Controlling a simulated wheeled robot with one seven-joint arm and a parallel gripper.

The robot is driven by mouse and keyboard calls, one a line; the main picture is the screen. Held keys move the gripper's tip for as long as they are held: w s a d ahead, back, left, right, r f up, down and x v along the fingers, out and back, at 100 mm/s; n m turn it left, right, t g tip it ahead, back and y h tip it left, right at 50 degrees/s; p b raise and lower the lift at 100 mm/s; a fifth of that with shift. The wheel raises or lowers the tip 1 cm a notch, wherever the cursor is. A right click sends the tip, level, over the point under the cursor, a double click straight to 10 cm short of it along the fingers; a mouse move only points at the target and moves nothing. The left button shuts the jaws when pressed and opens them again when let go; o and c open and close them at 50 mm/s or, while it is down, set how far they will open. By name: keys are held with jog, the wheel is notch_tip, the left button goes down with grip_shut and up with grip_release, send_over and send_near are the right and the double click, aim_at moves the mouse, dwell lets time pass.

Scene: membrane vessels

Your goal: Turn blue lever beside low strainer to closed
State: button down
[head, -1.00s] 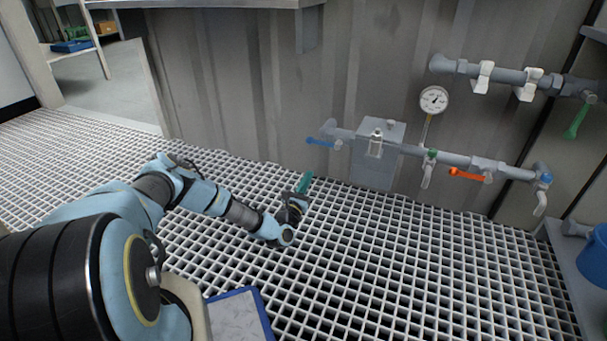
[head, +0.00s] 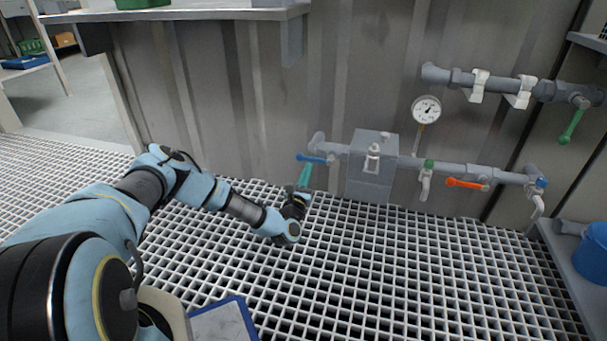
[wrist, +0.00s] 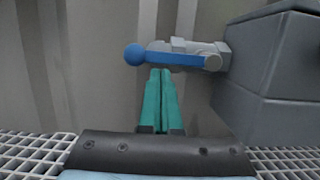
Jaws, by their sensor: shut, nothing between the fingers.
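The blue lever (head: 312,158) lies along the low pipe, left of the grey box-shaped strainer (head: 370,185). In the wrist view the lever (wrist: 178,58) points left, roughly level, with a round knob at its left end and its pivot at the right by the strainer (wrist: 270,100). My gripper (head: 306,168) has teal fingers shut together with nothing between them. In the wrist view the fingertips (wrist: 160,72) are just below the middle of the lever; I cannot tell whether they touch it.
Right along the low pipe are a green-topped valve (head: 427,178), an orange lever (head: 466,184) and a blue-topped tap (head: 539,195). A gauge (head: 426,109) stands above. A green lever (head: 571,127) hangs from the upper pipe. Corrugated wall is behind; the grating floor (head: 400,270) is clear.

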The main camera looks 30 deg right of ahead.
jog(key=shift+r, duration=0.1)
dwell(0.3)
jog(key=shift+a+r+m+p, duration=0.15)
jog(key=shift+m+p, duration=0.25)
jog(key=shift+p, duration=0.45)
